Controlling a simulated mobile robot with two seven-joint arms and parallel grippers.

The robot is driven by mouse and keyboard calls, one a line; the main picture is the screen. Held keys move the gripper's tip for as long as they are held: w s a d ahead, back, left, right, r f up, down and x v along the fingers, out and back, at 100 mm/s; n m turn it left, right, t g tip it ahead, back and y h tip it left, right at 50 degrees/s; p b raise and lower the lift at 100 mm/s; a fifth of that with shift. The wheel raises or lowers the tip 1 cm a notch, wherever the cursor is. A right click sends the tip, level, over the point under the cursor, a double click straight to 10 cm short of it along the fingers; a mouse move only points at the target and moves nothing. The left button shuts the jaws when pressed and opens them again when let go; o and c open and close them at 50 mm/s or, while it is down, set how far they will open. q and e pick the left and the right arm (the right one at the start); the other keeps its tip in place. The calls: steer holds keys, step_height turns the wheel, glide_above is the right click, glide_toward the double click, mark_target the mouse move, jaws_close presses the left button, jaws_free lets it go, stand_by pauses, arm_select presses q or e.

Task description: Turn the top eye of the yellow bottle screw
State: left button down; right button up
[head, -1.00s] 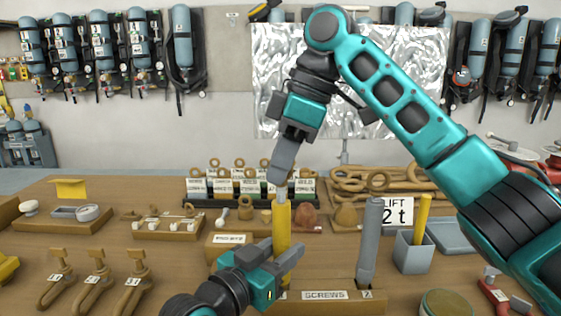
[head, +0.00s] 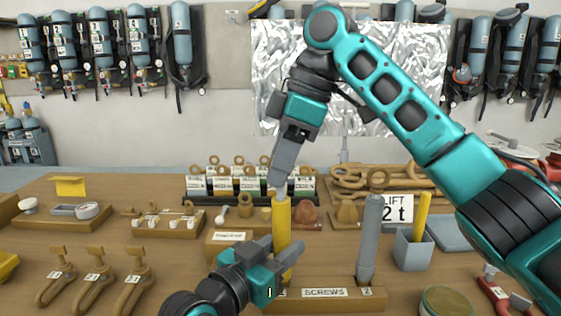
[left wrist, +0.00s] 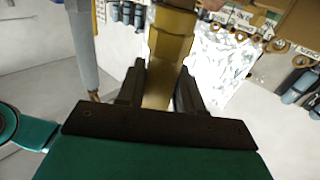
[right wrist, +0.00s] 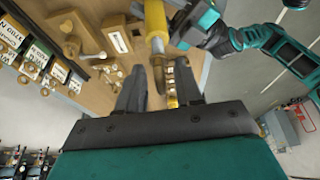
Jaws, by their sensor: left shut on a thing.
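The pale metal top eye (head: 280,191) sticks up above the yellow body. My right gripper (head: 279,178) points down at the eye from above. In the right wrist view its two fingers (right wrist: 158,92) stand apart, with the eye end (right wrist: 160,76) between their tips. I cannot tell whether either finger touches it.
A grey bottle screw (head: 369,240) stands to the right in the labelled screws block (head: 335,302). A grey bin (head: 413,252) with a yellow rod is further right. Wooden shackles (head: 97,275) lie front left. Labelled eye bolts fill a rack (head: 245,199) behind.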

steer(key=shift+r, duration=0.1)
steer(key=v, duration=1.2)
arm_select(q)
steer(key=c, duration=0.7)
jaws_free()
steer(key=shift+o, duration=0.2)
